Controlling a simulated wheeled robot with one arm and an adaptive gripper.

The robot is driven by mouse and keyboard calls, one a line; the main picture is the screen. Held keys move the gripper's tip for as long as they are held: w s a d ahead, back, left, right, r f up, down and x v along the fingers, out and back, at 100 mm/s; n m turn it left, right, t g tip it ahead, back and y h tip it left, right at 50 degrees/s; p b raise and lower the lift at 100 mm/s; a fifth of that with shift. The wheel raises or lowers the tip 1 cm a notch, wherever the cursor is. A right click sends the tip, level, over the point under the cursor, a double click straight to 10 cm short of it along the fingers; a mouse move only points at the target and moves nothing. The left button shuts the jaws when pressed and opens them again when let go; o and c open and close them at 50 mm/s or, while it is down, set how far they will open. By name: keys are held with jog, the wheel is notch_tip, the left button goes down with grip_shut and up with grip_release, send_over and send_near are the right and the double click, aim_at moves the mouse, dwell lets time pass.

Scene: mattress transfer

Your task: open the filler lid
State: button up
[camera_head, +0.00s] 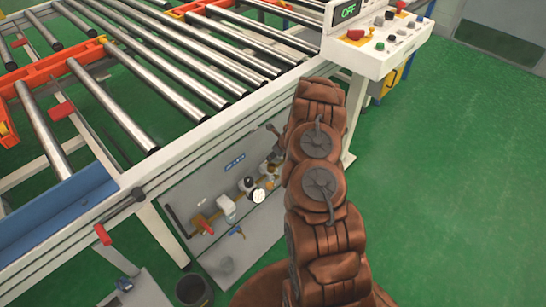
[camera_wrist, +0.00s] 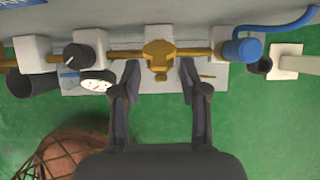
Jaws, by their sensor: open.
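My gripper (camera_wrist: 160,77) is open in the wrist view, with one finger on either side below a brass fitting (camera_wrist: 158,55). The fitting sits on a brass pipe line that runs along the grey panel. I see nothing held between the fingers, and cannot tell whether they touch the fitting. No part is clearly marked as the filler lid, so I cannot tell which one it is. In the head view the pipe line is on the grey panel (camera_head: 258,226) under the roller table, and my arm hides the gripper and the panel's right part.
Along the line are a white dial gauge (camera_wrist: 97,82), a black knob (camera_wrist: 77,57) and a blue cylindrical part (camera_wrist: 241,50). A red valve handle (camera_head: 201,224) is at the left. The roller table (camera_head: 150,182) overhangs the panel. A dark bin (camera_head: 193,290) stands on the green floor.

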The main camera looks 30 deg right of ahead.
jog(key=v, duration=0.9)
jog(key=shift+s+r, duration=0.2)
jog(key=shift+c, duration=0.4)
